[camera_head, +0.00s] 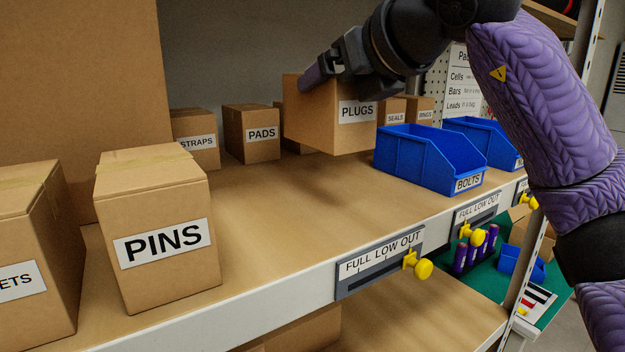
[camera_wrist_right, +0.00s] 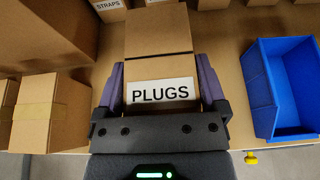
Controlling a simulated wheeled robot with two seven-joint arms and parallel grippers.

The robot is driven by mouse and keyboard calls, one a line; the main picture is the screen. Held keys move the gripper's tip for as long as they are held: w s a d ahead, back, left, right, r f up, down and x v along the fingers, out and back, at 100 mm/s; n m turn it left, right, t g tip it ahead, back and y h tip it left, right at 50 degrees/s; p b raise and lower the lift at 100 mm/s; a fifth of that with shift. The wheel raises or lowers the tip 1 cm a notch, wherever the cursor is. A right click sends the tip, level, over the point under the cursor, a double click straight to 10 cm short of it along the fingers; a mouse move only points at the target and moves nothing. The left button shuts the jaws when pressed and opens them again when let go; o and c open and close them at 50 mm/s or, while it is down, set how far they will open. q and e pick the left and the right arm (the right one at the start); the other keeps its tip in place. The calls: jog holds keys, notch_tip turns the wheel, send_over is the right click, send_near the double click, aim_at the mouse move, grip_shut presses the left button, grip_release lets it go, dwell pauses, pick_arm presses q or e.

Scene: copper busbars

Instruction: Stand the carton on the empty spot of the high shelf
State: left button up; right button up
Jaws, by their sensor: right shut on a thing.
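The carton labelled PLUGS (camera_head: 325,115) is held by my right gripper (camera_head: 330,75) above the shelf board. In the right wrist view, the two purple fingers of the right gripper (camera_wrist_right: 161,88) are shut on the sides of the PLUGS carton (camera_wrist_right: 160,65), with its label facing the camera. The high shelf (camera_head: 290,205) has a bare stretch of board between the PINS carton (camera_head: 155,230) and the blue BOLTS bin (camera_head: 425,160). The PLUGS carton appears upright and hides part of the back row. My left gripper is not in view.
Cartons labelled STRAPS (camera_head: 195,140) and PADS (camera_head: 250,133) stand in the back row, with SEALS (camera_head: 393,112) farther right. Another carton (camera_head: 35,260) stands at the far left. Yellow-knobbed FULL LOW OUT sliders (camera_head: 380,262) line the shelf's front edge.

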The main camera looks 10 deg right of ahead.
aim_at(357, 141)
jog(key=f, duration=0.2)
jog(key=f+b, duration=0.1)
jog(key=f, duration=0.2)
jog(key=f+b, duration=0.1)
jog(key=f, duration=0.1)
jog(key=shift+s+d+f, duration=0.2)
jog(key=shift+s+f, duration=0.1)
jog(key=shift+s, duration=0.05)
jog(key=shift+f, duration=0.25)
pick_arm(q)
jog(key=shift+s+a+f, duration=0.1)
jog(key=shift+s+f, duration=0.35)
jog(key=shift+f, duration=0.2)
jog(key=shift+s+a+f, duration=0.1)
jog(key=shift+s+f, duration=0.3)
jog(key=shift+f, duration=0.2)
pick_arm(e)
jog(key=shift+r, duration=0.1)
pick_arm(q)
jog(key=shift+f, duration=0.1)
pick_arm(e)
jog(key=o, duration=1.1)
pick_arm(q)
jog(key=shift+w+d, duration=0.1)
pick_arm(e)
jog(key=shift+o, duration=0.2)
